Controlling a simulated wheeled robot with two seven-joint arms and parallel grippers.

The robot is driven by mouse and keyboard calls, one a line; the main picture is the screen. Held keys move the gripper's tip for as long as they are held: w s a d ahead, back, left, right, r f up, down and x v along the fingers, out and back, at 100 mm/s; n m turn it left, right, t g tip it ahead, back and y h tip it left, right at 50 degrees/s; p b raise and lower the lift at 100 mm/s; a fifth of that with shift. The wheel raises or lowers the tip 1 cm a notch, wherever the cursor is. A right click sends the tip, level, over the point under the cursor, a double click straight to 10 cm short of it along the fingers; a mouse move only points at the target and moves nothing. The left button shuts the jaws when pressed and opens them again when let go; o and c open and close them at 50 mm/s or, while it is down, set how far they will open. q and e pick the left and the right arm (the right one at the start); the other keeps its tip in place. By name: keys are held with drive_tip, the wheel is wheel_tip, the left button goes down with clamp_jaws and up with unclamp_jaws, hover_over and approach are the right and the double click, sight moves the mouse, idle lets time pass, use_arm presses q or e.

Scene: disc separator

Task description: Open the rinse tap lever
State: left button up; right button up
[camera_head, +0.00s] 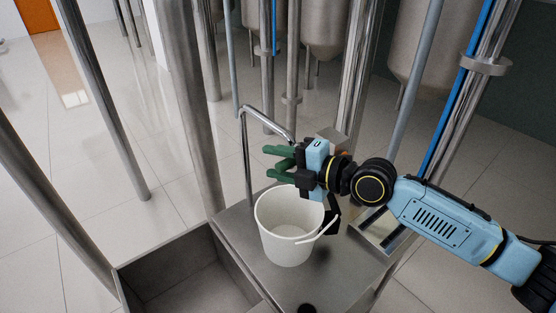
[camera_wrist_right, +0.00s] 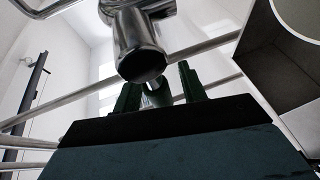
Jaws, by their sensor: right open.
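A steel tap pipe (camera_head: 246,150) rises from the counter and bends over to the right in the head view. My right gripper (camera_head: 267,161), with green fingers, is open beside and just below the pipe's bent end, pointing left. In the right wrist view a wide steel tube end (camera_wrist_right: 140,55) hangs above and in front of the open fingers (camera_wrist_right: 160,80). A pale piece shows between the fingers; I cannot tell if it is the lever, or whether they touch it. I cannot make out the lever in the head view. My left gripper is not in view.
A white bucket (camera_head: 290,240) with a handle stands on the steel counter (camera_head: 340,280) below my right gripper. A steel sink basin (camera_head: 120,275) is at the lower left. Steel posts (camera_head: 205,140) and tanks (camera_head: 325,25) stand behind.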

clamp_jaws()
drive_tip(key=shift+f, duration=0.15)
idle(0.4)
drive_tip(key=shift+d+f+n+h+b, duration=0.1)
drive_tip(key=shift+f+n+h+b, duration=0.4)
drive_tip(key=shift+n+b, duration=0.15)
drive_tip(key=shift+w+d+f+n+h, duration=0.15)
drive_tip(key=shift+f+n+h, duration=0.25)
drive_tip(key=shift+n+h, duration=0.35)
drive_tip(key=shift+w+d+f+n+t+h+p, duration=0.1)
drive_tip(key=shift+d+f+n+t+h+p, duration=0.1)
drive_tip(key=shift+f+n+h+p, duration=0.25)
drive_tip(key=shift+w+d+f+n+t+h+p, duration=0.1)
drive_tip(key=shift+f+n+t+p, duration=0.1)
drive_tip(key=shift+n+p, duration=0.35)
